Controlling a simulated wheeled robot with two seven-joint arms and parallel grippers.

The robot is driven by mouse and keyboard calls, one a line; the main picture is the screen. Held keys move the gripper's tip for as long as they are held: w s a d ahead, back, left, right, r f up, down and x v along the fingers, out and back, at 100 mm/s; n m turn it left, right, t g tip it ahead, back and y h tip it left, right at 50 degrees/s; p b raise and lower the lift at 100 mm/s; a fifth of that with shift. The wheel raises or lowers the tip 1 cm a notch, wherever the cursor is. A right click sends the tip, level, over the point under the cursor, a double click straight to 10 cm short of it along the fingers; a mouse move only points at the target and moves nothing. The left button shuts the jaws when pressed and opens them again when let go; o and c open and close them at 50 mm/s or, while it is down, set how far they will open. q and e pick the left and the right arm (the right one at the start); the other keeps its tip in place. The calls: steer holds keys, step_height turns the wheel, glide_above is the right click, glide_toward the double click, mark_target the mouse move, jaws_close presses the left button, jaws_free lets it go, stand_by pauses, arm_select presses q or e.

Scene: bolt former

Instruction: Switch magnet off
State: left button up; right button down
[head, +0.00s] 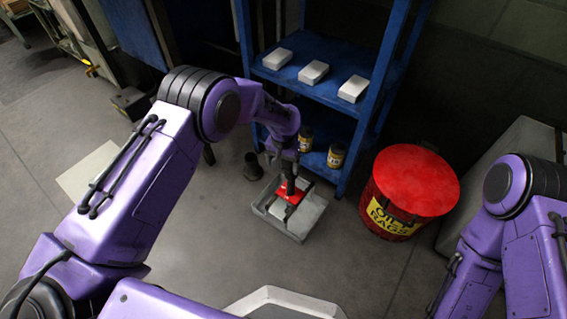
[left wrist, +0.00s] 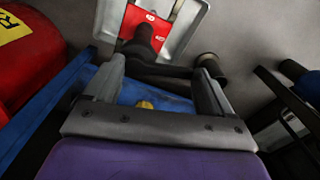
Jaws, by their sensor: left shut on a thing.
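The red magnet tool (head: 292,191) with dark parts is at the grey tray (head: 297,236) on the floor; I cannot tell whether it touches the tray bottom. My left gripper (head: 287,155) is directly above it, pointing down. In the left wrist view, the gripper (left wrist: 163,73) is shut on a dark handle bar (left wrist: 163,70) that lies across between the fingers. The red plate (left wrist: 146,24) with small white marks shows beyond it, over the tray (left wrist: 188,30). The switch position cannot be made out. My right gripper is out of view; only its arm shows at right.
A blue shelf (head: 322,92) behind holds white boxes (head: 313,72) and small dark bottles (head: 336,155) with yellowish labels. A red oily-rags bin (head: 415,183) stands right of the tray. A dark cylinder (head: 253,166) stands left of it. Floor in front is clear.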

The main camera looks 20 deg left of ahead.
arm_select(q)
steer(key=shift+w+r+m+p, duration=0.15)
steer(key=shift+r+m+p, duration=0.15)
steer(key=shift+m+p, duration=0.3)
steer(key=shift+w+f+m, duration=0.15)
steer(key=shift+m, duration=0.35)
steer(key=shift+w+d+f+m, duration=0.1)
steer(key=shift+f+m, duration=0.05)
steer(key=shift+m, duration=0.25)
steer(key=o, duration=0.9)
steer(key=shift+c, duration=0.2)
step_height(320, 180, up, 10)
steer(key=p, duration=0.4)
steer(key=shift+r, duration=0.25)
